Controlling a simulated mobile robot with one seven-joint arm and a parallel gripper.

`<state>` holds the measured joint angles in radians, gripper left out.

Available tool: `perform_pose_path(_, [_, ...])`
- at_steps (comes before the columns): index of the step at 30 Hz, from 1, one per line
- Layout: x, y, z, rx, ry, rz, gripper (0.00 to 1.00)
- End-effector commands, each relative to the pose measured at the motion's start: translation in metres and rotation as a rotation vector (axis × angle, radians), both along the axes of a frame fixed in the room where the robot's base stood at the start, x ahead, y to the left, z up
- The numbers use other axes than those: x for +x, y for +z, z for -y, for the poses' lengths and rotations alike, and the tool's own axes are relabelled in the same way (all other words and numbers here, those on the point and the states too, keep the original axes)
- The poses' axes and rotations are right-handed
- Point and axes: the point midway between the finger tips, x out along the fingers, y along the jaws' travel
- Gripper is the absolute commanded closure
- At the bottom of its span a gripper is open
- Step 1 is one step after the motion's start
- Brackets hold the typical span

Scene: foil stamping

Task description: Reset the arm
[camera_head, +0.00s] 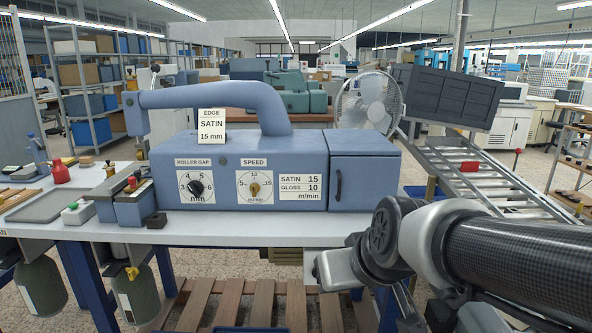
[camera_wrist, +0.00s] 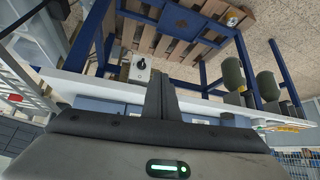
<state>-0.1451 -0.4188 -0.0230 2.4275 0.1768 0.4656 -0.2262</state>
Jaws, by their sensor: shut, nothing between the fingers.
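My arm comes in from the lower right in the head view, in front of the bench's right end. My gripper (camera_wrist: 160,82) shows in the wrist view with its two dark fingers together and nothing between them. It is apart from the bench. The blue stamping machine (camera_head: 240,170) stands on the bench with its ROLLER GAP dial (camera_head: 195,187) and SPEED dial (camera_head: 255,188). A card (camera_head: 212,126) on it reads EDGE SATIN 15 mm. A label (camera_head: 299,187) reads SATIN 15, GLOSS 10 m/min.
The pale bench top (camera_head: 240,228) holds a grey tray (camera_head: 45,205) and small tools at left. A wooden pallet (camera_head: 265,300) lies below. A box with a black knob (camera_wrist: 140,66) shows near the bench edge. A roller conveyor (camera_head: 470,185) and a fan (camera_head: 370,102) stand at right.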

Motion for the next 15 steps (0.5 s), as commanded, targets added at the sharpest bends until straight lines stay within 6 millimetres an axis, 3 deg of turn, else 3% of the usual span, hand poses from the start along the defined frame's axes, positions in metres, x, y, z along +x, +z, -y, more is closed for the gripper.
perform_pose_path(3, [-0.040,0.008,0.023,-0.010,-0.063,-0.055,1.00])
perform_pose_path(11, [-0.117,0.009,0.065,-0.048,-0.220,-0.171,1.00])
perform_pose_path(15, [-0.120,0.045,0.067,-0.050,-0.227,-0.184,1.00])
